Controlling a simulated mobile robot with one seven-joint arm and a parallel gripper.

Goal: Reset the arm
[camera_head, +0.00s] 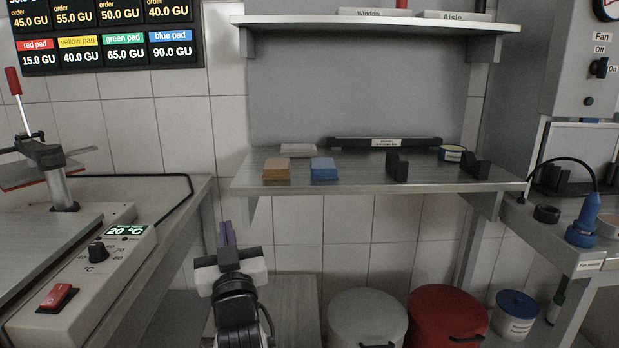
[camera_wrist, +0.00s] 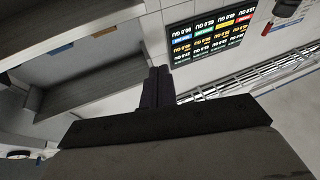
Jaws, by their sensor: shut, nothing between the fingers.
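My gripper (camera_head: 225,233) shows in the head view at the lower middle left, pointing up, with its two purple-grey fingers together and nothing between them. It is in the open gap between the heat press bench on the left and the shelf on the right, apart from both. The wrist view also shows the dark fingers (camera_wrist: 157,87) pressed together and empty. There the picture is upside down, with the price board (camera_wrist: 208,38) beyond the fingertips and the shelf underside at the upper left.
A lower shelf (camera_head: 350,184) holds an orange-brown pad (camera_head: 276,169), a blue pad (camera_head: 323,168) and black holders. A heat press (camera_head: 70,290) stands left. A blue tool (camera_head: 584,222) is far right.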

